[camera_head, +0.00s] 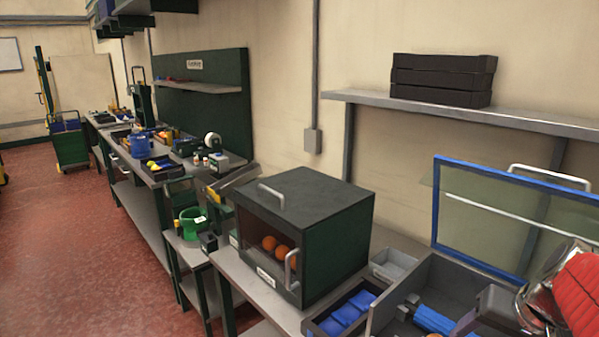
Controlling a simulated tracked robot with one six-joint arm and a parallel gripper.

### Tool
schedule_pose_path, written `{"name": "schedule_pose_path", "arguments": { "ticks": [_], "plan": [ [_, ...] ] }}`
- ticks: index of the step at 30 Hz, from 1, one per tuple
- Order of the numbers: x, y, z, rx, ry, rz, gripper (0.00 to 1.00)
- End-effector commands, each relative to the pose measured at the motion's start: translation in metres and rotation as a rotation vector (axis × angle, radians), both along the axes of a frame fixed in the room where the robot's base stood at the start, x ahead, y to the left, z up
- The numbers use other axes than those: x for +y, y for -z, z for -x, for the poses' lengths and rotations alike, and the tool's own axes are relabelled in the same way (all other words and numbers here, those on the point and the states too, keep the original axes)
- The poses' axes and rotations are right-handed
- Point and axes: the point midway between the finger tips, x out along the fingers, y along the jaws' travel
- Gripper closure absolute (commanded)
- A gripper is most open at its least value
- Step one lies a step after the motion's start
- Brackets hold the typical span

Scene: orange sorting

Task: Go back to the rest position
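A dark green box (340,240) with a black top stands on the near workbench, slightly right of the middle. It has a pale handle on top and another on its front. Several oranges (269,243) lie inside, seen through its front. I cannot make out my gripper in this view. A red padded shape (582,292) and a shiny metal part (545,285) are cut off at the lower right edge; I cannot tell what they belong to.
Right of the box are a tray of blue pieces (345,312), a small grey bin (393,264) and a blue-framed clear panel (470,215). A shelf (430,106) holds stacked black crates (443,79). More benches run back left. The red floor (75,260) is open.

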Motion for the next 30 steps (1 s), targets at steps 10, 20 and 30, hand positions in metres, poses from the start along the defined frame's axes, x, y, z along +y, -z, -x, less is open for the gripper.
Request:
{"name": "schedule_pose_path", "arguments": {
  "ticks": [10, 20, 30],
  "plan": [
    [0.089, -0.009, 0.003, 0.003, -0.195, 0.097, 0.37],
    [0.155, -0.011, 0.023, -0.030, -0.351, 0.187, 0.37],
    [0.203, -0.008, 0.048, -0.090, -0.491, 0.261, 0.37]
  ]
}}
